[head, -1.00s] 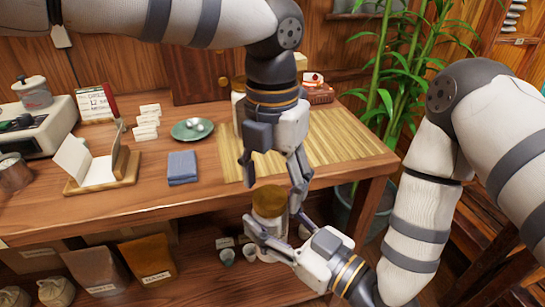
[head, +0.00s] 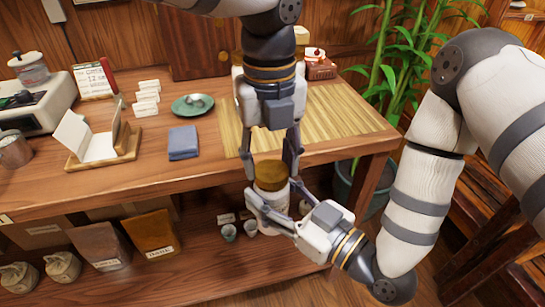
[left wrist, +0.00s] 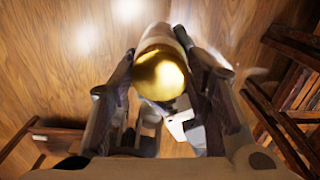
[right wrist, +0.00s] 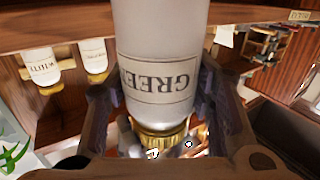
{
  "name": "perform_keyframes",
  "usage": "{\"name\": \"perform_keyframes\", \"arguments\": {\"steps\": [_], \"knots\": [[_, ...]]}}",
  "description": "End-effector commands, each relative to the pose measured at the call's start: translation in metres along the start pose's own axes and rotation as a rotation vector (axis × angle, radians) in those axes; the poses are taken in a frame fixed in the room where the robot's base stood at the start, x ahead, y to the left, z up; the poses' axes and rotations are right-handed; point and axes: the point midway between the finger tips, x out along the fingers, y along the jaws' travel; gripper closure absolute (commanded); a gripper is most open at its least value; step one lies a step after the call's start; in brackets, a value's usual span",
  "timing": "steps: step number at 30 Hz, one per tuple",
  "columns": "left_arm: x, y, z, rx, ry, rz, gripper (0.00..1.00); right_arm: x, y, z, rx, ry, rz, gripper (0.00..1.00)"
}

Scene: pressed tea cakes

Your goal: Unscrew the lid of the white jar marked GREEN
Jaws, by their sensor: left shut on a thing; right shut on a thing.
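The white jar marked GREEN (head: 271,212) is held upright in front of the table edge. Its label (right wrist: 160,82) shows upside down in the right wrist view. Its gold lid (head: 270,173) is on top and also shows in the left wrist view (left wrist: 160,72). My left gripper (head: 271,168) points down from above and is shut on the lid, a finger on each side. My right gripper (head: 276,194) comes from the lower right and is shut on the jar's body below the lid. The fingers hide parts of the jar and lid.
The wooden table (head: 170,205) lies just behind, with a bamboo mat (head: 335,120), a blue cloth (head: 184,142) and a green dish (head: 192,106). The lower shelf (head: 190,275) holds small cups (head: 228,232) and bags. A plant (head: 390,85) stands at the right.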

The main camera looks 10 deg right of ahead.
Motion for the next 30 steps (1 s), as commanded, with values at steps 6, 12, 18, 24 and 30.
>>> {"name": "perform_keyframes", "arguments": {"steps": [6, 12, 18, 24, 30], "knots": [[-0.0014, 0.0032, -0.0013, -0.989, -0.003, -0.005, 0.89, 0.0010, -0.0021, -0.0018, 0.000, 0.005, -0.007, 1.00], [-0.0020, 0.0056, -0.0047, -1.870, 0.001, -0.008, 0.89, 0.0009, -0.0028, -0.0019, 0.000, 0.005, -0.008, 1.00], [-0.0024, 0.0050, -0.0070, -2.358, 0.004, -0.009, 0.89, 0.0006, -0.0030, -0.0022, 0.001, 0.006, -0.009, 1.00], [-0.0031, 0.0051, -0.0066, -2.442, 0.003, -0.013, 0.89, 0.0002, -0.0029, -0.0024, 0.001, 0.006, -0.009, 1.00], [-0.0027, 0.0057, -0.0060, -2.439, 0.000, -0.013, 0.49, -0.0001, -0.0029, -0.0017, 0.002, 0.004, -0.009, 1.00]]}}
